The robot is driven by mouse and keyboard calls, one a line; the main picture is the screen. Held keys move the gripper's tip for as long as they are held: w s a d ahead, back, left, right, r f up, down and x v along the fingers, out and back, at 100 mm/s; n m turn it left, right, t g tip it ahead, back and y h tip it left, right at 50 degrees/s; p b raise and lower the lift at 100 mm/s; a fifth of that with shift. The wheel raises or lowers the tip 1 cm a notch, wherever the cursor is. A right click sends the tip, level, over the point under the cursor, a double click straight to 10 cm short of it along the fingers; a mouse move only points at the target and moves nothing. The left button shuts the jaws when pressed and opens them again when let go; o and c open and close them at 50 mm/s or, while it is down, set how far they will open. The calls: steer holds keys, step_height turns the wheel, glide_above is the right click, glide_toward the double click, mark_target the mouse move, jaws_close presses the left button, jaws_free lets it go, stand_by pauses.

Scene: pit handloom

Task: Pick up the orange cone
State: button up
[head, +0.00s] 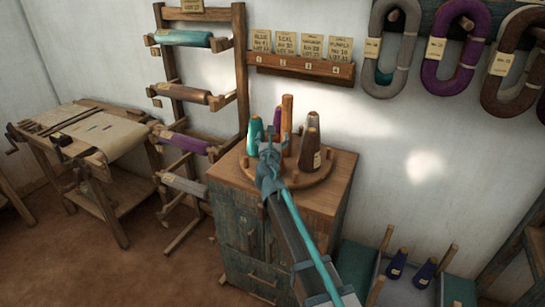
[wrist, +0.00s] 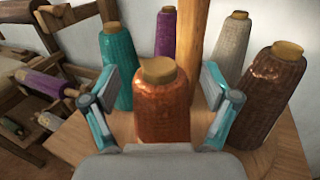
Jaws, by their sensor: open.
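The orange cone (wrist: 162,112) stands upright in the middle of the wrist view, with a tan top. My gripper (wrist: 160,88) is open, with one finger on each side of the cone; contact with it is not visible. The cone's lower part is hidden by the gripper's body. In the head view my gripper (head: 269,158) is over the front of the round wooden stand (head: 318,178), and I cannot make out the orange cone behind it.
Around a central wooden post (wrist: 200,45) stand a teal cone (wrist: 117,65), a purple cone (wrist: 166,35), a grey cone (wrist: 233,47) and a brown cone (wrist: 270,95). The stand sits on a cabinet (head: 240,225). A rack of cloth rolls (head: 182,97) is left of it.

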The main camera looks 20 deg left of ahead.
steer(key=shift+c, duration=0.3)
jaws_close()
steer(key=shift+r, duration=0.1)
